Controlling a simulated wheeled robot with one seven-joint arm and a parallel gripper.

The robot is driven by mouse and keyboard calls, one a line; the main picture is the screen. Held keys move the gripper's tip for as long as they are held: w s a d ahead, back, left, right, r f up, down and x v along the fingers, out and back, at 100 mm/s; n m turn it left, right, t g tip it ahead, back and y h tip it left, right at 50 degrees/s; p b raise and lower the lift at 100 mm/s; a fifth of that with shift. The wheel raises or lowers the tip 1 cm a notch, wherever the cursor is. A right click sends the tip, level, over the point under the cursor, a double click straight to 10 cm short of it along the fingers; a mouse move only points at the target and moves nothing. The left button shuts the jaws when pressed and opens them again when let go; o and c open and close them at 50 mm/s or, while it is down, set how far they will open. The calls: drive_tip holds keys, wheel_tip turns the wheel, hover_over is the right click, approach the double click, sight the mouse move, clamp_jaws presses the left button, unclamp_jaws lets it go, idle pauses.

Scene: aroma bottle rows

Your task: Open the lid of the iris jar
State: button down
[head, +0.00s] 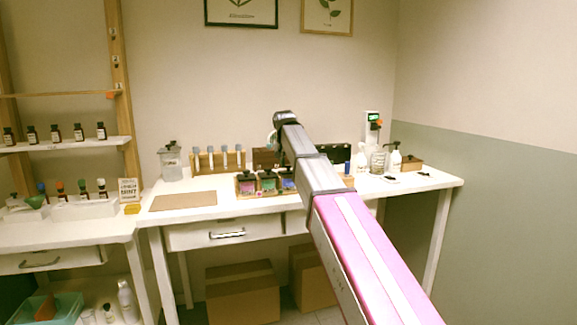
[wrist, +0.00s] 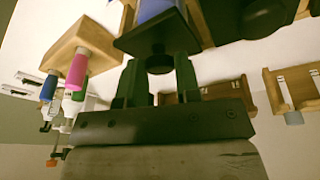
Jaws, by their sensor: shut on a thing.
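A row of small jars with black lids stands in a wooden holder (head: 253,194) on the white table. From left they look pink (head: 246,187), green (head: 267,183) and blue-purple (head: 288,183). The bluish one is probably the iris jar; its label is too small to read. In the wrist view, my gripper (wrist: 159,66) has its dark green fingers shut on the round knob of a square black lid (wrist: 145,43). A blue jar body (wrist: 152,9) shows just beyond this lid. I cannot tell whether the lid sits on the jar or is slightly apart.
A wooden rack of tubes (head: 217,161) stands behind the jars at left. A flat brown board (head: 184,201) lies on the table. White pump bottles (head: 396,161) stand at right. My arm hides part of the table's middle.

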sight(284, 171)
drive_tip(key=g, duration=0.1)
drive_tip(key=w+r+g, duration=0.1)
drive_tip(key=shift+w+a+g+h, duration=0.15)
drive_tip(key=shift+g+h, duration=0.25)
drive_tip(key=c, duration=0.8)
unclamp_jaws()
wheel_tip(284, 171, up, 7)
drive_tip(key=a, duration=0.1)
drive_tip(key=shift+r, duration=0.15)
drive_tip(key=shift+a, duration=0.1)
